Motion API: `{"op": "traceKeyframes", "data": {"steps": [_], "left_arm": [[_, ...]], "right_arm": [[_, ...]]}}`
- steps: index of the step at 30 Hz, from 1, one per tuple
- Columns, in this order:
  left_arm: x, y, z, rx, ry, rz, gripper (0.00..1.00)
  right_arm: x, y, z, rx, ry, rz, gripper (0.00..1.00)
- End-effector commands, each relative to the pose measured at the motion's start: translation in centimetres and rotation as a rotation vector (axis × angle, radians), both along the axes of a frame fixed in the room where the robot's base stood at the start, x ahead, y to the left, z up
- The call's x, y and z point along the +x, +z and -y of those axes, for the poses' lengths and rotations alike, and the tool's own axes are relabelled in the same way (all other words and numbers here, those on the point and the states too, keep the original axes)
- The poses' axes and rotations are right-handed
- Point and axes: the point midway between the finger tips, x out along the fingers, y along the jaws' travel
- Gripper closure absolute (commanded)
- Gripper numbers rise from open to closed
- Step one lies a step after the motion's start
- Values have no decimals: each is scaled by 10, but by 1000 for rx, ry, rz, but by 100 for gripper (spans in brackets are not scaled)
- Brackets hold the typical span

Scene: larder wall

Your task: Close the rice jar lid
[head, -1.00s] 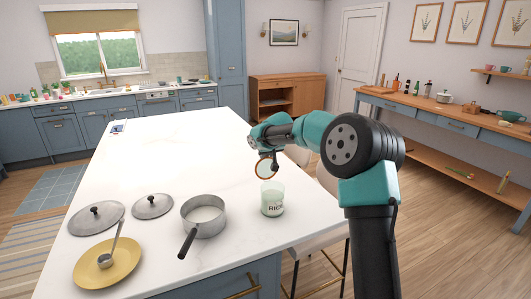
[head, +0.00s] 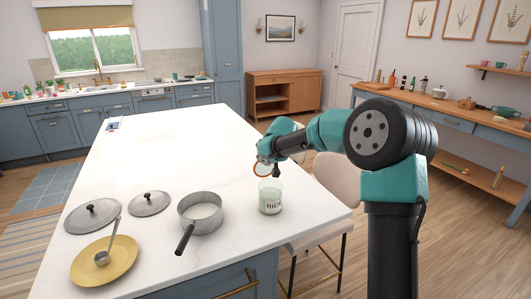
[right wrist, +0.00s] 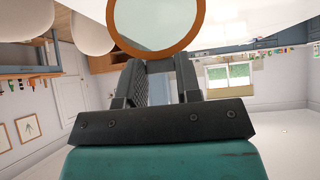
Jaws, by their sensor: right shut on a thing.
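The rice jar (head: 270,200) is a pale green glass jar with a "RICE" label, upright near the right edge of the white island. Its lid (head: 262,170), a clear disc with an orange-brown ring, is held tilted on edge just above the jar's mouth. I cannot tell whether it touches the rim. My right gripper (head: 270,160) is shut on the lid. In the right wrist view the lid (right wrist: 157,22) shows at the top, past the two dark fingers (right wrist: 158,75). My left gripper is not in view.
A saucepan (head: 201,213) with white contents stands left of the jar, its handle toward the front. Two grey pan lids (head: 93,215) and a yellow plate (head: 104,263) with a ladle (head: 110,240) lie farther left. The island's back half (head: 165,140) is mostly clear. A stool (head: 337,178) stands beside it.

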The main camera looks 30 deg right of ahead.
Motion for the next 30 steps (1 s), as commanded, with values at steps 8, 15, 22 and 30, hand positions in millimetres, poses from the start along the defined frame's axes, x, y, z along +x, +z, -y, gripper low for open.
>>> {"op": "traceKeyframes", "data": {"steps": [8, 15, 22, 30], "left_arm": [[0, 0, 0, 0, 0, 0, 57], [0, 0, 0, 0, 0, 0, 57], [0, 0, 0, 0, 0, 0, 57], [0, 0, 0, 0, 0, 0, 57]], "right_arm": [[-5, -9, -1, 2, -3, -17, 100], [-5, -10, 0, 2, -3, -18, 100], [-5, -10, 0, 2, -4, -19, 66], [-4, -6, 0, 1, -2, -11, 43]]}}
